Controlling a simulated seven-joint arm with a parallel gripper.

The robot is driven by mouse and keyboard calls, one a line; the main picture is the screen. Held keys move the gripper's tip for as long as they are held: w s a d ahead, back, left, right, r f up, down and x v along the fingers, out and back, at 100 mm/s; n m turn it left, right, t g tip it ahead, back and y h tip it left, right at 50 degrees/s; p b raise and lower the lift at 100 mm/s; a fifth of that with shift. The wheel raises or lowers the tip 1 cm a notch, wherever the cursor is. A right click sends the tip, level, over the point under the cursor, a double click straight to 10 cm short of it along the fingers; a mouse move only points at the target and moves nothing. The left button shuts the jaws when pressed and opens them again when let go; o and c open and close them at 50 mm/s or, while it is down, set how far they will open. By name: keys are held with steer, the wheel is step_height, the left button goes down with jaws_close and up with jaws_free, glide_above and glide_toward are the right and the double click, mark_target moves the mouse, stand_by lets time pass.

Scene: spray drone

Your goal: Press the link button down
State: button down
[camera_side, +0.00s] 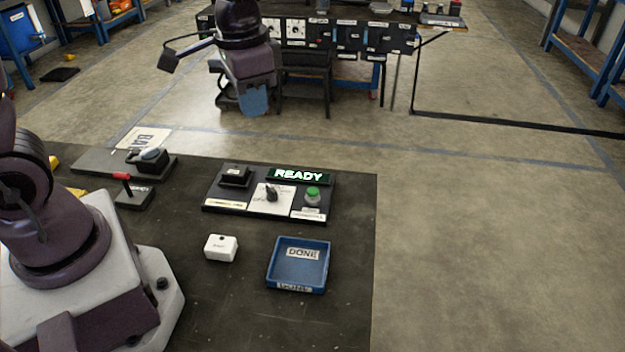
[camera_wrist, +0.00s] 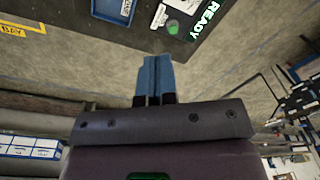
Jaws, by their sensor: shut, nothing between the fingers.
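A dark control panel (camera_side: 212,207) lies on the dark table. The green button (camera_wrist: 173,27) also shows near the top of the wrist view. My gripper (camera_side: 256,112) hangs in the air, well apart from the panel. Its blue fingers (camera_wrist: 156,60) are shut together and empty.
A lit READY display (camera_side: 298,176) sits on the panel. A blue DONE tray (camera_side: 298,264) and a white box (camera_side: 221,248) stand in front. A red-handled lever (camera_side: 124,184) and a grey plate (camera_side: 90,161) lie left. Floor is open right of the table.

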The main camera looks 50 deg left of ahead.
mark_target(313, 190)
steer(key=w+f+m, duration=0.6)
steer(key=w+f, duration=0.1)
steer(key=w, duration=0.4)
steer(key=shift+w+a+f+m+g, duration=0.15)
steer(key=shift+f+m+g, duration=0.25)
step_height(313, 190, down, 14)
steer(key=shift+f, duration=0.1)
